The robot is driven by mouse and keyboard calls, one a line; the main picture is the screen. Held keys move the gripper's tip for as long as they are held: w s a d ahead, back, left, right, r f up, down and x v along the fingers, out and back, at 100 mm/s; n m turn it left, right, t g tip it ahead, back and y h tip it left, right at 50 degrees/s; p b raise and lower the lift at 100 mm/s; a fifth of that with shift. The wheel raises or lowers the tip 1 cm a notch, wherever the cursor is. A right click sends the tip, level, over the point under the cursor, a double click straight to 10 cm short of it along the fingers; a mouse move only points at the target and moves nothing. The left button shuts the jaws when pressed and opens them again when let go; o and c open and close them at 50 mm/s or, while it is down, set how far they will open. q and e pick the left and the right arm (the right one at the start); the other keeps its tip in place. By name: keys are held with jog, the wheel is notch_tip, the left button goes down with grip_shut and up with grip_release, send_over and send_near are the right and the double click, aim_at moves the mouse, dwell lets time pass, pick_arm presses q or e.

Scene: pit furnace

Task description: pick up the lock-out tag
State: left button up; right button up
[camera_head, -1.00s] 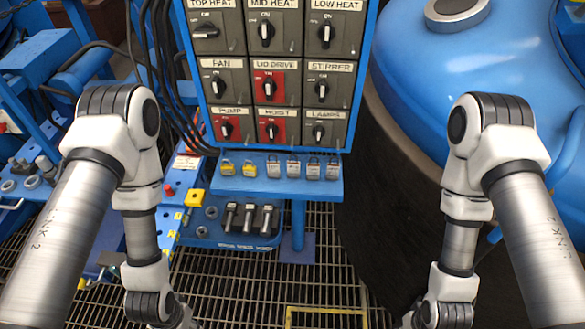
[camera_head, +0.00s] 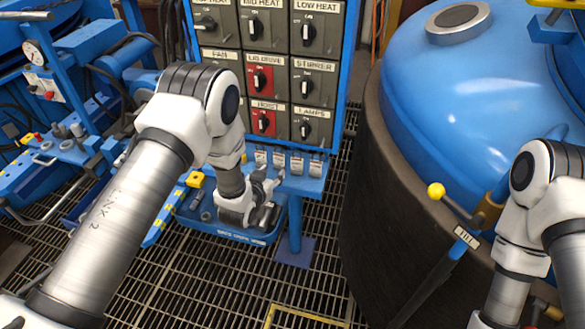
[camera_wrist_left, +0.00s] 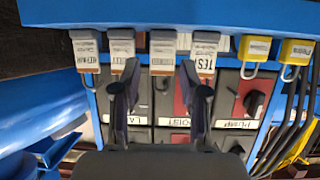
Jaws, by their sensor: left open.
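A row of several pale tags with printed labels and metal loops stands on a blue shelf (camera_head: 305,186). In the head view the pale tags (camera_head: 297,164) show just beyond my left gripper (camera_head: 270,178). In the left wrist view the row appears upside down. There my left gripper (camera_wrist_left: 159,72) is open and empty. One pale tag (camera_wrist_left: 163,48) lies between its fingertips in the picture; contact cannot be told. Another pale tag (camera_wrist_left: 204,48) is beside it, and two yellow padlocks (camera_wrist_left: 254,48) are further right. Which tag is meant cannot be told. My right gripper is outside the view.
A control panel (camera_head: 340,70) with rotary switches stands behind the shelf. A blue tray (camera_head: 225,232) with metal parts lies below. Grating floor (camera_head: 190,285) is open in front.

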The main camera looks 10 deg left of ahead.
aim_at(279, 165)
pick_arm(q)
jog(key=shift+w+a+f, duration=0.2)
jog(key=shift+w+f, duration=0.15)
jog(key=shift+w, duration=0.2)
jog(key=shift+w+a+f, duration=0.2)
jog(key=shift+w+f, duration=0.1)
jog(key=shift+w, duration=0.25)
jog(key=x, duration=0.2)
jog(key=p+x, duration=0.1)
jog(key=x, duration=0.1)
jog(key=shift+d+r, duration=0.15)
jog(key=shift+d, duration=0.25)
jog(key=shift+w, duration=0.15)
jog(key=shift+a+f, duration=0.15)
jog(key=shift+f, duration=0.05)
jog(key=shift+c, duration=0.6)
jog(key=c, duration=0.5)
jog(key=shift+r, duration=0.1)
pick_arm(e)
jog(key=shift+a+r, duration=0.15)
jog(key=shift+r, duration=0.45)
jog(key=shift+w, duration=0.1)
